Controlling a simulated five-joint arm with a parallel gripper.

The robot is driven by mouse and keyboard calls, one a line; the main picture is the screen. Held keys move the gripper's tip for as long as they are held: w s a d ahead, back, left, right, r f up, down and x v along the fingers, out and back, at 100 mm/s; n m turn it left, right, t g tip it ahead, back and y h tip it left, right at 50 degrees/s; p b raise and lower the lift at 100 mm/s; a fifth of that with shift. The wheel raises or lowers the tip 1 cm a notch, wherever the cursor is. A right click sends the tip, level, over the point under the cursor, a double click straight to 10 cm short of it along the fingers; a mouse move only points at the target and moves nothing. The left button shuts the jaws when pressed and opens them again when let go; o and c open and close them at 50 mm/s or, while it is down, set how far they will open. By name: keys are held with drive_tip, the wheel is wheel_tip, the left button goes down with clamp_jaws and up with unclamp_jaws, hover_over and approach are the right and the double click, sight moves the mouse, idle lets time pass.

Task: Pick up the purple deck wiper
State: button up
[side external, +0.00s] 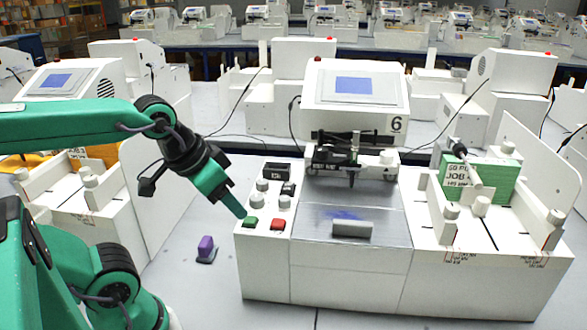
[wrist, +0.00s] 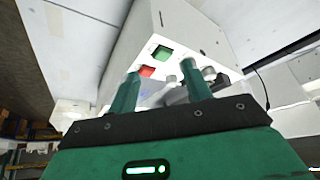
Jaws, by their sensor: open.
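The wiper is not visible in the wrist view.
The white plotter (side external: 265,260) stands right of the wiper, with a green button (side external: 250,221), a red button (side external: 277,224) and grey knobs. A grey block (side external: 352,229) lies on its deck. Another white machine (side external: 80,220) is at left. Table around the wiper is clear.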

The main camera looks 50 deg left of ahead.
wheel_tip(320, 180, up, 5)
drive_tip(key=n+g, duration=0.6)
drive_tip(key=n, duration=0.3)
hover_over(205, 241)
wheel_tip(205, 241, down, 21)
drive_tip(key=shift+r, duration=0.15)
drive_tip(key=shift+f, duration=1.3)
drive_tip(key=shift+f, duration=2.6)
